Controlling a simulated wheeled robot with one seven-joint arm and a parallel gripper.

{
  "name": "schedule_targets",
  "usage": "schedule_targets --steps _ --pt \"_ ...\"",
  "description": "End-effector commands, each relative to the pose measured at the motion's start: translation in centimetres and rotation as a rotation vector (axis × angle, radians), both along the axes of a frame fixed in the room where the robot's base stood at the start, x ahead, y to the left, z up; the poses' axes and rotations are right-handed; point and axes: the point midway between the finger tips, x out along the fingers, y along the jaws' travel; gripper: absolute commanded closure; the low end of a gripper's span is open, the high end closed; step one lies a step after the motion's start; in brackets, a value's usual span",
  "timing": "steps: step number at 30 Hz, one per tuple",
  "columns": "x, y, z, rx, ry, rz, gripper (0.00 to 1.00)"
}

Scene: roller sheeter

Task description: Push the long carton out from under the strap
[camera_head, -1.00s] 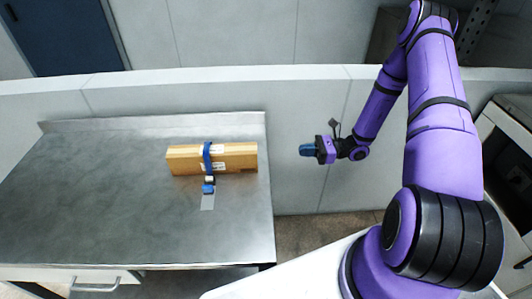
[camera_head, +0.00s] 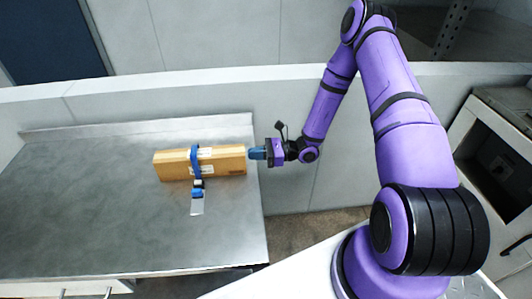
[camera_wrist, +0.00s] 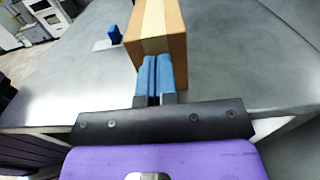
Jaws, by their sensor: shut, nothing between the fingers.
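The long carton (camera_head: 222,161) is a brown box with white labels, lying on the metal table near its right edge. A blue strap (camera_head: 195,163) runs over the carton left of its middle, with a buckle (camera_head: 197,187) and a grey tail on the table in front. My gripper (camera_head: 252,153) is shut and empty, its blue fingertips at the carton's right end. In the wrist view the closed fingers (camera_wrist: 155,75) point at the end face of the carton (camera_wrist: 158,32); I cannot tell whether they touch it.
The metal table (camera_head: 90,210) is wide and clear to the left of the carton. A low raised lip (camera_head: 110,131) runs along its back edge. A pale wall stands behind, and a drawer handle shows below the front edge.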

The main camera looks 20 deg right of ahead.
Motion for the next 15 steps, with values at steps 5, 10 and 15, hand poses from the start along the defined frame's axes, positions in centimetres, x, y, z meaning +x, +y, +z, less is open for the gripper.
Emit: schedule_targets --steps 5,10,15 --pt "0.21 0.64 0.0 0.0 0.0 0.0 1.0" --pt "0.22 0.65 0.0 0.0 0.0 0.0 1.0" --pt "0.27 0.84 0.01 0.0 -0.001 0.0 1.0"
